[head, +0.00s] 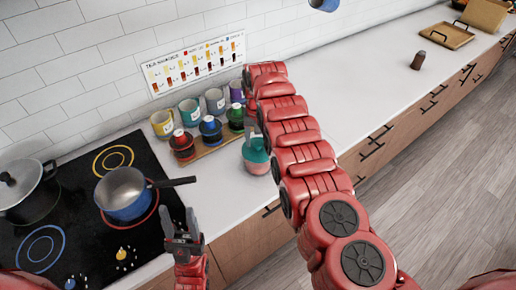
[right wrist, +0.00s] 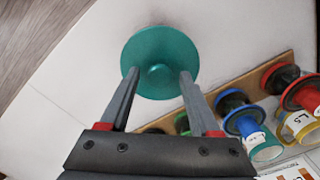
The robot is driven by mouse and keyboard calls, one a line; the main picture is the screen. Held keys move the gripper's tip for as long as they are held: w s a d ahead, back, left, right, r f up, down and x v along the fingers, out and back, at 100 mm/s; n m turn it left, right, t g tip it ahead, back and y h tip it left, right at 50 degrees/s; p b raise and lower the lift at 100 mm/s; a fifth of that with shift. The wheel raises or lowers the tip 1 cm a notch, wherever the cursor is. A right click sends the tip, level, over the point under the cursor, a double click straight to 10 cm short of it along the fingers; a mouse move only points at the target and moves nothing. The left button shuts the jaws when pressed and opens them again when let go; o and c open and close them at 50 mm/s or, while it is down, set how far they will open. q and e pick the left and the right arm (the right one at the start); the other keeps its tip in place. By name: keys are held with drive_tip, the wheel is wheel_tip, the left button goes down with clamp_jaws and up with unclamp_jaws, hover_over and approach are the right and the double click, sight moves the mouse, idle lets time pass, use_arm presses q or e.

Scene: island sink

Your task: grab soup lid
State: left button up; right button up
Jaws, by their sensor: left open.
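A teal round lid (head: 256,150) sits on a pink container on the counter, partly hidden by my right arm in the head view. In the right wrist view the teal lid (right wrist: 158,50) is seen from above, with its round knob between my fingers. My right gripper (right wrist: 158,76) is open, with a fingertip on each side of the knob and gaps visible; contact cannot be told. A black pot with a lid (head: 20,183) stands at the far left on the stove. My left gripper (head: 178,215) is open and empty, above the stove's right edge.
A blue saucepan (head: 124,195) sits on the black cooktop, handle pointing right. Several jars with colored lids stand on a wooden rack (head: 212,146), with mugs behind, close to the teal lid. The counter to the right is mostly clear, with a small brown shaker (head: 418,60).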

clamp_jaws()
drive_tip(key=shift+r, duration=0.2)
